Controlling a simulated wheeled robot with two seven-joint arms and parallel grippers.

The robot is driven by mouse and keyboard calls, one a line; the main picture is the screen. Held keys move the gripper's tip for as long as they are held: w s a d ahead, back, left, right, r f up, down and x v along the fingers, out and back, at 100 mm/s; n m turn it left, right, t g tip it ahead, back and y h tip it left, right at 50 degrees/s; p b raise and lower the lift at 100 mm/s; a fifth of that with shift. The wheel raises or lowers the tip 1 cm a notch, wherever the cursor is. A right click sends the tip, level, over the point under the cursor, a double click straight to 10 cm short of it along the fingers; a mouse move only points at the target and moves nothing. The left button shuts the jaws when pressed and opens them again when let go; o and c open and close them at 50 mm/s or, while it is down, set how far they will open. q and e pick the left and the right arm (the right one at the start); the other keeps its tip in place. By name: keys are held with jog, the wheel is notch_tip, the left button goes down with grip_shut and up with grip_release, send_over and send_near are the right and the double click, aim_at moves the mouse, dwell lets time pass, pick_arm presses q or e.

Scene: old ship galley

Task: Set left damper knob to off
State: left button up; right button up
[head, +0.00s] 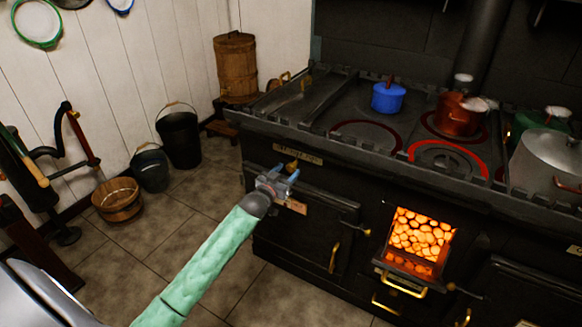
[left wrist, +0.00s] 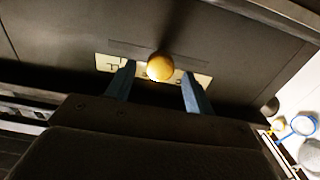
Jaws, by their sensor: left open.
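The left damper knob (head: 291,165) is a small brass knob on the front of the black stove, at its left end below the top rail. In the left wrist view the round brass knob (left wrist: 160,67) sits in front of a pale label plate (left wrist: 108,63). My left gripper (head: 280,177) is at the stove front, close to the knob. Its two blue fingers (left wrist: 160,88) are open, one on each side of the knob in the wrist picture, with gaps between. I cannot tell whether they touch it. The label's lettering is too small to read. My right gripper is not in view.
The black stove (head: 340,150) fills the right side, with a blue pot (head: 388,97) and a copper pot (head: 458,115) on top. Glowing coals (head: 418,240) show in its open firebox. Buckets (head: 180,138) and a wooden tub (head: 118,200) stand left. The tiled floor between is clear.

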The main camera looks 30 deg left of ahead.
aim_at(290, 169)
pick_arm(q)
jog(key=shift+w+d, duration=0.1)
jog(key=shift+w, duration=1.55)
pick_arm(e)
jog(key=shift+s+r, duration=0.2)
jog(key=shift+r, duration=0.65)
